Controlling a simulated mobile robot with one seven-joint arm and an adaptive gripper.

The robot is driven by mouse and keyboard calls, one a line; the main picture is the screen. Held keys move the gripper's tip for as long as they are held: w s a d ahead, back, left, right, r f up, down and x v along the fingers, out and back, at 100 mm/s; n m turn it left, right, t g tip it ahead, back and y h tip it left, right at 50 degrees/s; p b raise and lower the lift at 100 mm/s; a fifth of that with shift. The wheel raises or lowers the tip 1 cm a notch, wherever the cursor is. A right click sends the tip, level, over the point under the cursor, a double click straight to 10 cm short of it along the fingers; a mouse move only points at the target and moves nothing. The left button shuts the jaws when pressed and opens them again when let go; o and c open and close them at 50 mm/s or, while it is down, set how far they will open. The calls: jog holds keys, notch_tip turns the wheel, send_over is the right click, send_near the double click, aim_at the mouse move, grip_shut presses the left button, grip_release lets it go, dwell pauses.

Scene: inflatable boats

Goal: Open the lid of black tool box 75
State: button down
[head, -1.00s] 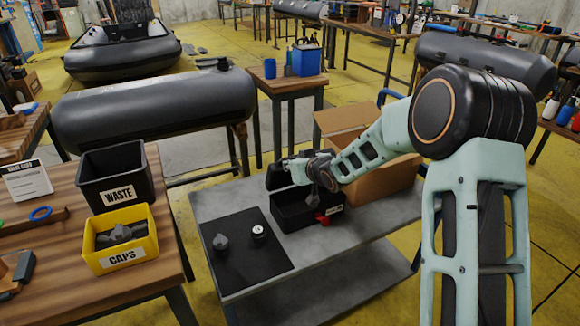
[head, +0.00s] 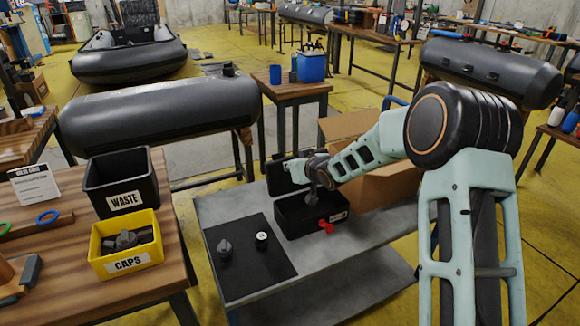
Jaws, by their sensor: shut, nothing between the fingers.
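The black tool box (head: 292,222) stands on the grey cart, with a red latch or handle (head: 326,227) on its front and a small label. Its lid (head: 279,176) stands raised at the back left side of the box. My gripper (head: 313,197) points down over the open box, at or just inside its opening. Its fingers are small and dark here, and they look shut with nothing held. I cannot tell whether it touches the lid. My forearm hides part of the box's back right.
The grey cart (head: 350,240) carries a black mat (head: 247,262) with two small round parts. A cardboard box (head: 385,185) stands behind my forearm. A wooden bench at left holds a black waste bin (head: 120,183) and a yellow caps bin (head: 125,246).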

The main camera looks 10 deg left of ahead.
jog(key=f+p+v, duration=0.1)
jog(key=v, duration=0.6)
jog(key=shift+s+d, duration=0.25)
jog(key=shift+s, duration=0.1)
jog(key=shift+f, duration=0.15)
